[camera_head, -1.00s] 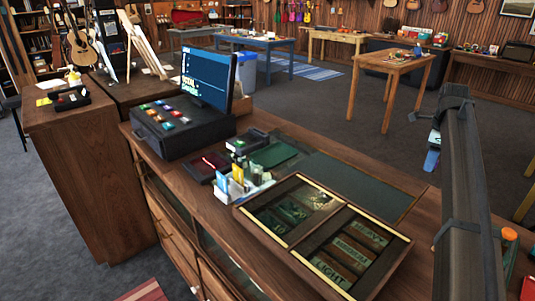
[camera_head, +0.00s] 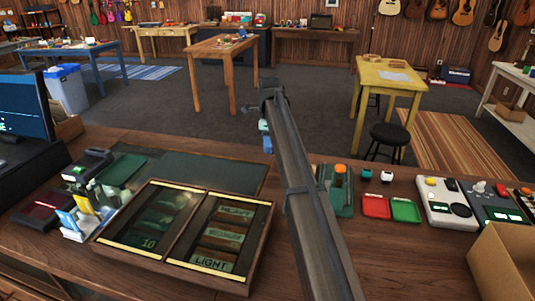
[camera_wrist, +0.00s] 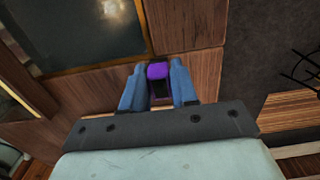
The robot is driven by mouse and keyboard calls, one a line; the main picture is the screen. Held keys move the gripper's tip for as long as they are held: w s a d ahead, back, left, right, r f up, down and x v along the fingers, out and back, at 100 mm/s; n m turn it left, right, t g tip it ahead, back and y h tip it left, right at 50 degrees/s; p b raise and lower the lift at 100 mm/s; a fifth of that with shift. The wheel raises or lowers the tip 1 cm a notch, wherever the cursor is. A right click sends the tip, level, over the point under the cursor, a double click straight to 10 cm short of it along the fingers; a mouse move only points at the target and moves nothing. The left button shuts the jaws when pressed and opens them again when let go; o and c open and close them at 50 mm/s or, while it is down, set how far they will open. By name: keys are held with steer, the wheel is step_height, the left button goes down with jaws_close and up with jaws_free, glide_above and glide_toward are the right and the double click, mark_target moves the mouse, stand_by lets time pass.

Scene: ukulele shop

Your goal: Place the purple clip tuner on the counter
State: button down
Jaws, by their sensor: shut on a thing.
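The purple clip tuner (camera_wrist: 157,71) is held between the two blue fingers of my gripper (camera_wrist: 157,84) in the wrist view. Its lower part is black. The wooden counter (camera_wrist: 193,72) lies below the gripper in the wrist view, and I cannot tell the gap exactly. In the head view the counter (camera_head: 283,268) runs across the foreground. My gripper (camera_head: 265,136) shows there as small blue parts beyond my arm, above the counter's far side. The tuner cannot be made out in the head view.
A glass-topped display case (camera_head: 162,245) and a dark mat (camera_head: 215,172) lie left of my arm. A red tray (camera_head: 376,207), a green tray (camera_head: 406,210), a pedal (camera_head: 447,200) and a cardboard box (camera_head: 505,265) stand to the right. A stool (camera_head: 388,134) stands beyond the counter.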

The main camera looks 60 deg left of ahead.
steer(key=shift+f, duration=1.95)
steer(key=shift+f, duration=0.1)
steer(key=c, duration=0.9)
jaws_free()
steer(key=shift+o, duration=0.2)
step_height(320, 180, up, 12)
steer(key=shift+r, duration=0.1)
